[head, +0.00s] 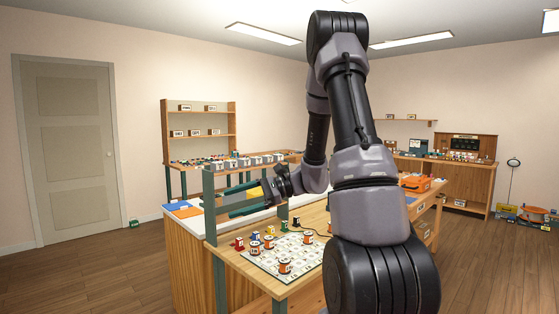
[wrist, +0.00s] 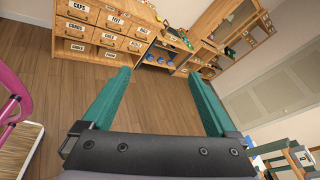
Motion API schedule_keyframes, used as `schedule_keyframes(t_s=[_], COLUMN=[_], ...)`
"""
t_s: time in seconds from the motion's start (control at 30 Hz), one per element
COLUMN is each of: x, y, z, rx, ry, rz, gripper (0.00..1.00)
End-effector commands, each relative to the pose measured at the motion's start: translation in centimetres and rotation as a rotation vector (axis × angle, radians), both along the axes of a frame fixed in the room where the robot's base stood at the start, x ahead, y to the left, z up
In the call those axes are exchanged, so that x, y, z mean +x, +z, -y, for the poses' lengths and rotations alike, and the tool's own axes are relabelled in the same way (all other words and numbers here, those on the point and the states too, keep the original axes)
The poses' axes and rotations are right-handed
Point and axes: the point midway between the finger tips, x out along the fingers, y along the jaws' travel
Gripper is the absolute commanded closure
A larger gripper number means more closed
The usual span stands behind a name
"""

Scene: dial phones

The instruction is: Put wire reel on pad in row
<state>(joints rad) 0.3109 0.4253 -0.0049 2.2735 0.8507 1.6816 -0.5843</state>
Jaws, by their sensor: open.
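Several small reels with orange ends stand on a pale mat marked with a grid (head: 262,262) on the wooden workbench in the head view. One reel (head: 285,267) is near the mat's front edge, another reel (head: 307,238) near its right side, and another reel (head: 255,248) at its left part. Which is the task's wire reel, and which marked spot is the pad, I cannot tell. My gripper (head: 227,202) is open and empty, with teal fingers pointing left, above and behind the mat. In the wrist view, my gripper (wrist: 158,76) has nothing between its fingers.
A red block (head: 239,244) and other small coloured pieces stand along the mat's back edge. Teal posts rise at the bench's left side, close to my gripper. A white counter with blue and orange sheets (head: 184,209) lies behind. The wrist view shows a drawer cabinet (wrist: 107,30) across open floor.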

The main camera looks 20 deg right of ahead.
Motion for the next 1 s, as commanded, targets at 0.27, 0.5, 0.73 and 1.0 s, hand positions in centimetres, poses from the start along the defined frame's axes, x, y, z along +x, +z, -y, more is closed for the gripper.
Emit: schedule_keyframes(t_s=[0.27,0.5,0.73,1.0], x=[-9.2,-14.7,-17.8,-19.1], y=[5.1,8.1,11.7,14.3], z=[-2.0,0.0,3.0,4.7], rx=[-0.444,-0.85,-1.188,-1.354], ry=[0.275,0.37,0.345,0.29], rz=[0.204,0.444,0.707,0.865], gripper=[0.07,0.07,0.07,0.07])
